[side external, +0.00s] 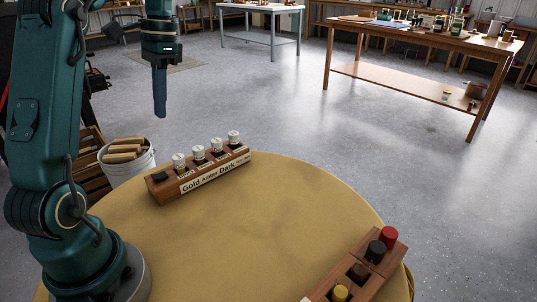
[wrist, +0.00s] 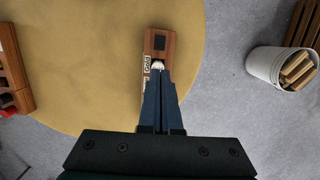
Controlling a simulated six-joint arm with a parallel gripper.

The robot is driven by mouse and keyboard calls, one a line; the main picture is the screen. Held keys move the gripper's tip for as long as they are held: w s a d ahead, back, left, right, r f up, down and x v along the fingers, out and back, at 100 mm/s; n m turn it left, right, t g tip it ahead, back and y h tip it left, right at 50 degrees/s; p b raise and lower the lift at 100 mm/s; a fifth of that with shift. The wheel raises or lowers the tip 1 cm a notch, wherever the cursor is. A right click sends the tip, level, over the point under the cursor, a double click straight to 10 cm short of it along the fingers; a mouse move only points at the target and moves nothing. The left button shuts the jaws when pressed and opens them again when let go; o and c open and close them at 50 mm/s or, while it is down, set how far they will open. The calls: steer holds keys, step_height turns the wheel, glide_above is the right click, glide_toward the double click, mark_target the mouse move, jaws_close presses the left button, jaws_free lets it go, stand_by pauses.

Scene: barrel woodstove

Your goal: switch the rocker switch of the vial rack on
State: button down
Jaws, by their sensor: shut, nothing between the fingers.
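The vial rack (side external: 204,180) is a wooden block with a label strip on its front, standing near the far left edge of the round table. Several white-capped vials stand in it. The dark rocker switch (side external: 160,177) is on top of its left end; which way it is tipped is too small to tell. In the wrist view the switch (wrist: 159,43) shows at the top end of the rack, beyond the fingertips. My gripper (side external: 160,115) is shut and empty, pointing down, well above the rack. In the wrist view my gripper (wrist: 158,72) hides most of the rack.
The round yellow table (side external: 270,235) is bare in the middle. A second wooden rack (side external: 365,262) with coloured caps stands at its front right. A white bucket of wood (side external: 128,160) is on the floor beyond the table's left edge.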

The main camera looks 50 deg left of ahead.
mark_target(155, 176)
steer(key=f, duration=0.4)
steer(key=s+f, duration=0.1)
steer(key=f, duration=0.3)
steer(key=s+f, duration=0.1)
steer(key=f, duration=0.4)
steer(key=shift+s+f, duration=0.1)
steer(key=shift+s, duration=0.15)
steer(key=shift+f, duration=0.1)
steer(key=shift+w+f+g, duration=0.1)
steer(key=shift+f+g, duration=0.1)
steer(key=shift+g, duration=0.1)
steer(key=shift+s+f, duration=0.1)
steer(key=shift+s, duration=0.1)
steer(key=shift+s+r, duration=0.3)
steer(key=shift+s, duration=0.5)
